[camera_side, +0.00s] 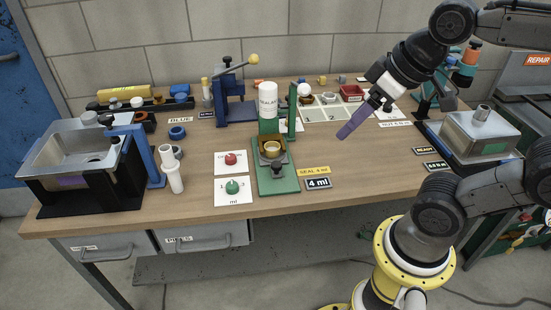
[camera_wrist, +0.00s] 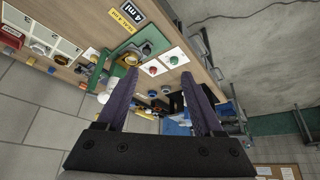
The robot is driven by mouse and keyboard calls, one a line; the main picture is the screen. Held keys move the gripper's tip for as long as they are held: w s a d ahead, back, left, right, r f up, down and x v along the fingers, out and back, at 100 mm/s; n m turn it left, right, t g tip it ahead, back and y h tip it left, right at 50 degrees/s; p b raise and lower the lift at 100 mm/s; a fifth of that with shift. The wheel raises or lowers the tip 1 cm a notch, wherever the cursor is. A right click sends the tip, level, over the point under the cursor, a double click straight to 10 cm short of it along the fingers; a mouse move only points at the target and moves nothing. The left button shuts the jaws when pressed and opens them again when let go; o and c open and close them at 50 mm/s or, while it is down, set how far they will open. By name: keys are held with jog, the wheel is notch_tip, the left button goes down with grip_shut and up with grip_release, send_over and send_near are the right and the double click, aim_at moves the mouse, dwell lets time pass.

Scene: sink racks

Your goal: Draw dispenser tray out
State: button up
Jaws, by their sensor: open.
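The green dispenser (camera_side: 277,183) stands on the middle of the bench with a white labelled bottle (camera_side: 268,99) upright at its top. Its dark tray (camera_side: 273,161) sits low on the green base, with a pale round cup (camera_side: 272,147) at its back. The dispenser also shows in the wrist view (camera_wrist: 124,53), tilted, beyond my fingers. My gripper (camera_side: 345,133) is in the air to the right of the dispenser, apart from it. In the wrist view my gripper's (camera_wrist: 158,76) two purple fingers are wide apart with nothing held between them.
Red (camera_side: 231,159) and green (camera_side: 232,187) buttons on white cards lie left of the dispenser. A 4 ml label (camera_side: 318,183) lies to its right. A blue press (camera_side: 233,108) and white compartment tray (camera_side: 322,117) stand behind. A sink (camera_side: 75,149) is at left.

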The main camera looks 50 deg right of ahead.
jog(key=w+r+g, duration=0.1)
jog(key=w, duration=0.4)
jog(key=g, duration=0.5)
send_over(277, 164)
notch_tip(277, 164, down, 10)
jog(key=f, duration=0.1)
notch_tip(277, 164, down, 14)
jog(key=shift+r, duration=0.25)
jog(key=shift+c, duration=0.3)
grip_shut()
